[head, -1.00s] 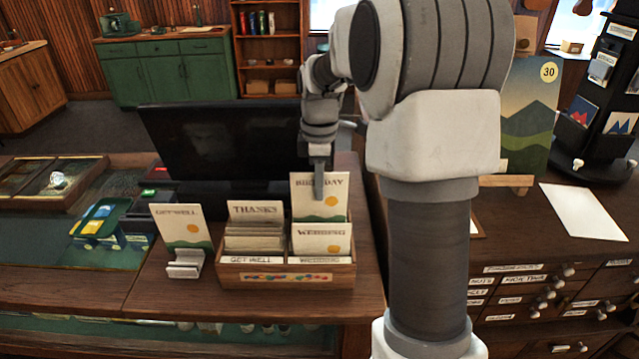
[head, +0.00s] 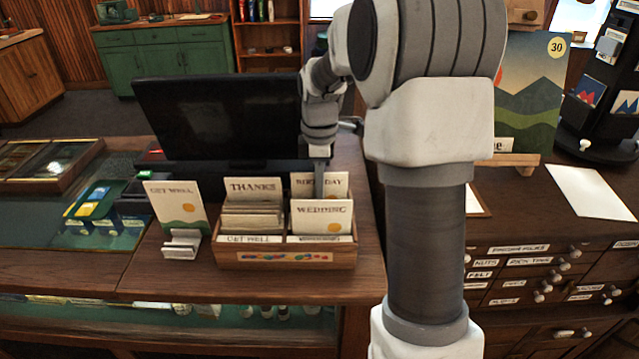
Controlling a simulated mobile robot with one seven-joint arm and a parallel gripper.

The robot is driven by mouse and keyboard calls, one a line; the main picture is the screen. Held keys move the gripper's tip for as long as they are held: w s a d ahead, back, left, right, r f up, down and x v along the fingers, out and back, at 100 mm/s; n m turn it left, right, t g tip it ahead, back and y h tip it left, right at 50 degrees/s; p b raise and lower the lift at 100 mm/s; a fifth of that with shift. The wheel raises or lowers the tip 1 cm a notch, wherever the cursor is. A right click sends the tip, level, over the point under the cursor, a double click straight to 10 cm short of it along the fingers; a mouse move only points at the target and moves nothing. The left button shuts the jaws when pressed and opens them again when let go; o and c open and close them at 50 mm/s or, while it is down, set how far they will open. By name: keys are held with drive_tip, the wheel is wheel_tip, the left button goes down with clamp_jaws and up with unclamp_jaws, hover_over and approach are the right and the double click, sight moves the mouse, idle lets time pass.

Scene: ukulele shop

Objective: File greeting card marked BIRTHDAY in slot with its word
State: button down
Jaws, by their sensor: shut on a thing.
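The BIRTHDAY card (head: 335,187) is cream with dark lettering. It stands upright at the back right of the wooden card box (head: 287,257), behind the WEDDING card (head: 321,219). My gripper (head: 319,188) is shut on its upper middle, a finger covering part of the word. The card's lower part is hidden, so I cannot tell how deep it sits. THANKS cards (head: 253,188) stand on the box's left side. The front slot labels read GET WELL (head: 250,239) and WEDDING (head: 319,239); any rear labels are hidden.
A GET WELL card (head: 178,204) leans in a small white stand (head: 182,244) left of the box. A dark monitor (head: 218,118) stands close behind the box. A glass-topped case (head: 45,165) is at left. Bare counter lies in front of the box.

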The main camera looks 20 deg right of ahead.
drive_tip(key=shift+f, duration=0.1)
drive_tip(key=c, duration=1)
unclamp_jaws()
drive_tip(key=shift+o, duration=0.2)
wheel_tip(320, 180, up, 18)
drive_tip(key=p, duration=0.1)
drive_tip(key=shift+f, duration=0.25)
drive_tip(key=s+a+r+m+t, duration=0.25)
drive_tip(key=s+a+m, duration=0.35)
drive_tip(key=s, duration=0.6)
drive_tip(key=s+a+f+m+t, duration=0.3)
drive_tip(key=s+f+m, duration=0.4)
drive_tip(key=s, duration=0.4)
drive_tip(key=shift+s+a+f, duration=0.2)
drive_tip(key=shift+a+f, duration=0.05)
drive_tip(key=shift+a, duration=0.1)
